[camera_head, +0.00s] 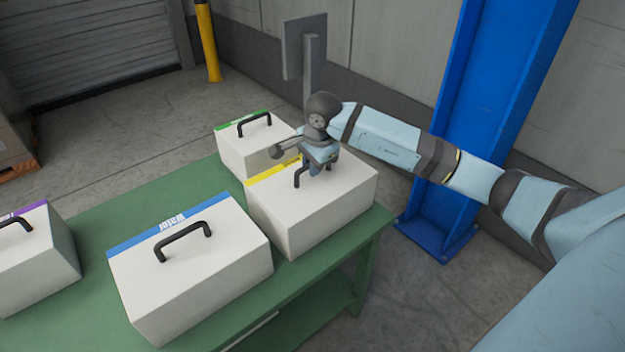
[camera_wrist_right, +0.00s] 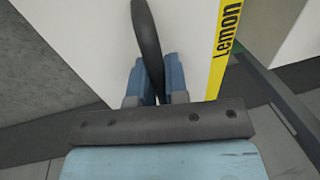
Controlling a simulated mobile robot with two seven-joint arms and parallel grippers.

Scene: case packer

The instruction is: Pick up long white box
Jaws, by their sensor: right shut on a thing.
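A white box with a yellow stripe (camera_head: 325,205) sits at the right end of the green table in the head view. In the right wrist view the same box (camera_wrist_right: 90,50) shows its yellow stripe lettered "Lemon". My right gripper (camera_head: 305,172) is over this box, its fingers shut on the black handle. The handle (camera_wrist_right: 147,40) runs between the fingers (camera_wrist_right: 158,85) in the right wrist view. The box appears to rest on the table. My left gripper is in neither view.
On the green table (camera_head: 110,225) stand a blue-striped white box (camera_head: 200,275), a purple-striped one (camera_head: 40,262) at the left and a green-striped one (camera_head: 250,150) behind. A blue column (camera_head: 480,110), a grey post (camera_head: 311,65) and a yellow post (camera_head: 208,40) stand beyond the table.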

